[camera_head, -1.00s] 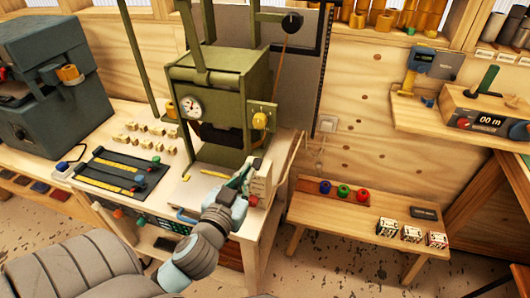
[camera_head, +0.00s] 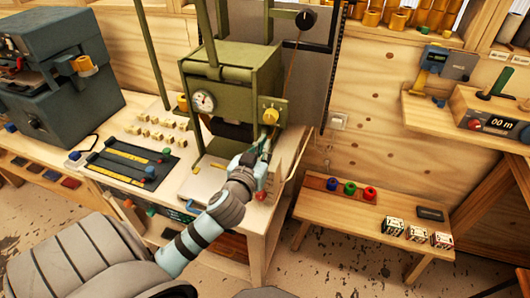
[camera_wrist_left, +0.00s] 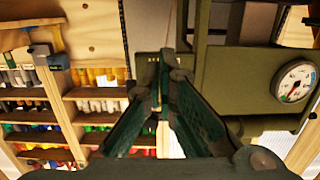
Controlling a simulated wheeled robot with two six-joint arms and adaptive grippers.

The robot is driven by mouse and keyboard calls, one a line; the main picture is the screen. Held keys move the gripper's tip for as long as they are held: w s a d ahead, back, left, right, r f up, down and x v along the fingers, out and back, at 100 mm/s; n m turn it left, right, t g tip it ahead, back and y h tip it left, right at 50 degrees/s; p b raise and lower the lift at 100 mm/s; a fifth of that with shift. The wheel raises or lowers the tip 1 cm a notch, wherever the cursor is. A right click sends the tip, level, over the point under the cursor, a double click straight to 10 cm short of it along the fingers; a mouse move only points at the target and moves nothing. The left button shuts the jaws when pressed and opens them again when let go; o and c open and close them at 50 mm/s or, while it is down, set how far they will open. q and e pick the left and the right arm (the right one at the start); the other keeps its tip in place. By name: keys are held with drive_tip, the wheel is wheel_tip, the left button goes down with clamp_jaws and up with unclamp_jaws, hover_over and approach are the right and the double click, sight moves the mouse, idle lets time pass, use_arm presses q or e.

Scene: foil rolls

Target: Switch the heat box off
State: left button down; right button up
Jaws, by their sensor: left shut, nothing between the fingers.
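The green heat box (camera_head: 232,82) stands on the wooden bench, with a white round gauge (camera_head: 204,101) on its front. A yellow knob (camera_head: 270,116) sits on a green plate at its right side. My left gripper (camera_head: 266,138) is just below the knob, shut and empty; I cannot tell if it touches anything. In the left wrist view its fingers (camera_wrist_left: 166,82) come together in front of a small green plate (camera_wrist_left: 151,64) with yellow marks. The gauge (camera_wrist_left: 297,82) is at right there, and the knob is not clearly visible. My right gripper is not in view.
A dark mat with yellow strips (camera_head: 130,158) and several small tan blocks (camera_head: 160,132) lie left of the heat box. A dark grey machine (camera_head: 62,85) stands farther left.

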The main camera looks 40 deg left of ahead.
use_arm(q)
drive_tip(key=f, duration=0.2)
drive_tip(key=w+f+b, duration=0.1)
drive_tip(key=f, duration=0.1)
drive_tip(key=shift+w+a+f, duration=0.1)
drive_tip(key=shift+w+a, duration=0.05)
drive_tip(key=shift+w, duration=0.05)
drive_tip(key=shift+w+a+r+p, duration=0.1)
drive_tip(key=shift+r+p, duration=0.15)
drive_tip(key=shift+p, duration=1)
drive_tip(key=shift+f+b, duration=0.35)
drive_tip(key=shift+b, duration=0.1)
drive_tip(key=r+p, duration=0.4)
drive_tip(key=shift+w+r, duration=0.25)
drive_tip(key=r+v, duration=0.2)
drive_tip(key=v, duration=0.7)
drive_tip(key=shift+r, duration=0.2)
drive_tip(key=shift+s, duration=0.15)
